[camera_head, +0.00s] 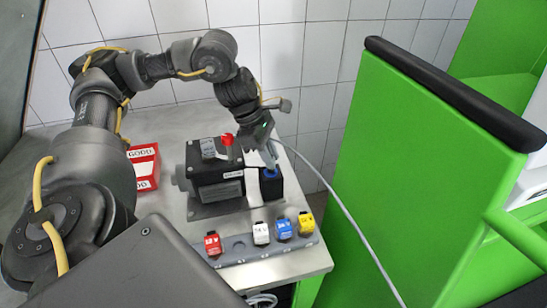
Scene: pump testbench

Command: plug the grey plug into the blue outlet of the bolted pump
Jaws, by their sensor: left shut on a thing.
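The pump (208,189) is a dark box on a base plate on the metal table, with a red part on top. The blue outlet (269,174) is a blue ring on top of the black block at the pump's right side. My left gripper (269,158) points down just above the outlet, shut on the grey plug (273,164). A grey cable leads from there down to the right. The fingers hide part of the plug, and I cannot tell whether its tip is in the outlet or just over it. My right gripper is not in view.
A rail (240,248) with red, white, blue and yellow connectors lies along the table's front edge. A red and white box (145,167) stands left of the pump. A tall green panel (400,150) stands right of the table, past a gap. A tiled wall is behind.

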